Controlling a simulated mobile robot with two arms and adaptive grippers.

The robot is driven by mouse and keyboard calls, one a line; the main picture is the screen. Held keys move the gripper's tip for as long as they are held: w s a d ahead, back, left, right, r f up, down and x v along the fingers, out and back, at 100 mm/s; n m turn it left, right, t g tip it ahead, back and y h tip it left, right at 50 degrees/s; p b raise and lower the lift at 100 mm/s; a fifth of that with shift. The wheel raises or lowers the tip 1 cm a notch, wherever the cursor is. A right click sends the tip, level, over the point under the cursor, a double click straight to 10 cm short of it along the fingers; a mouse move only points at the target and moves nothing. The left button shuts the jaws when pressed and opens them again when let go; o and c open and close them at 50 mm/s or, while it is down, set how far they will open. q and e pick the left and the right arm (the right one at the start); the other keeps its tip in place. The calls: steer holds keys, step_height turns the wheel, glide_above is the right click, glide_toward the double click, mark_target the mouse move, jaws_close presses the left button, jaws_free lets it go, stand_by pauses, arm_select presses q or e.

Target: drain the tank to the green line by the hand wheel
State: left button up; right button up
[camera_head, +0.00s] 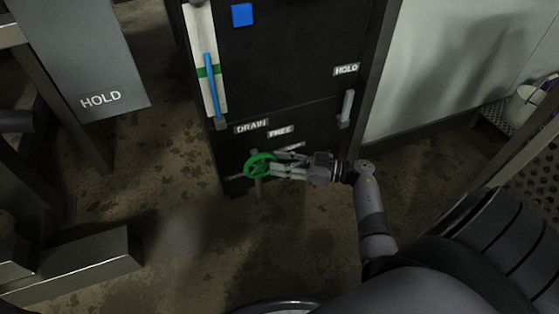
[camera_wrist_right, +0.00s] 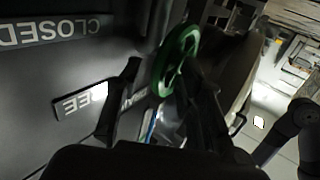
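The green hand wheel (camera_head: 260,166) is on the lower front of the dark cabinet, below the DRAIN label (camera_head: 251,126). My right gripper (camera_head: 275,163) is at the wheel's right side with its fingers spread. In the right wrist view the wheel (camera_wrist_right: 173,62) shows edge-on beyond and between the parted fingers (camera_wrist_right: 160,78); whether they touch it I cannot tell. The white level gauge (camera_head: 198,35) holds a blue column (camera_head: 212,90), whose top stands above the green line (camera_head: 203,71). My left gripper is not in view.
A HOLD label (camera_head: 346,69) and a grey lever (camera_head: 347,106) are at the cabinet's right. A grey HOLD panel (camera_head: 95,60) and a metal block (camera_head: 85,265) stand at left. A white bucket (camera_head: 524,104) is at far right. The floor before the cabinet is clear.

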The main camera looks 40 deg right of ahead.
steer(key=shift+w+a, duration=0.25)
steer(key=shift+c, duration=0.4)
steer(key=shift+d, duration=0.1)
jaws_close()
